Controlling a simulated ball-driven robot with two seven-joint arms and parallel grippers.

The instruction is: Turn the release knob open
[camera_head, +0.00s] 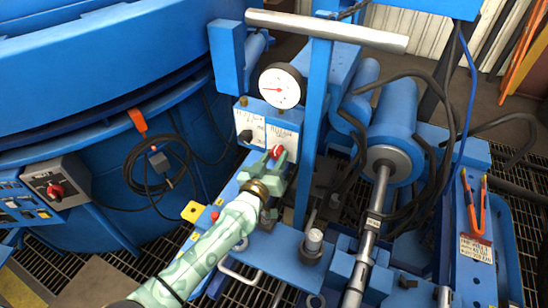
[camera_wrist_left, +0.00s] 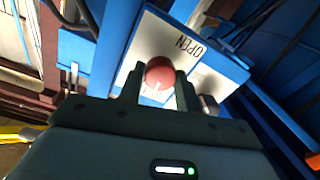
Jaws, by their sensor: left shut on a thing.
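The release knob (camera_head: 277,151) is a red round knob on a white labelled plate of the blue machine, below the pressure gauge. My left gripper (camera_head: 275,158) reaches up to it from below and is shut on it. In the left wrist view the red knob (camera_wrist_left: 159,74) sits between the two dark fingers (camera_wrist_left: 158,88), in front of a white plate (camera_wrist_left: 185,45) marked "OPEN". The fingers cover the knob's sides. My right gripper is not in view.
A black knob (camera_head: 246,136) is on the plate just left. A white gauge (camera_head: 282,86) and a blue post (camera_head: 316,120) stand close by. A grey switch box (camera_head: 58,183) and coiled black cable (camera_head: 160,165) are at left. Orange-handled pliers (camera_head: 474,207) are at right.

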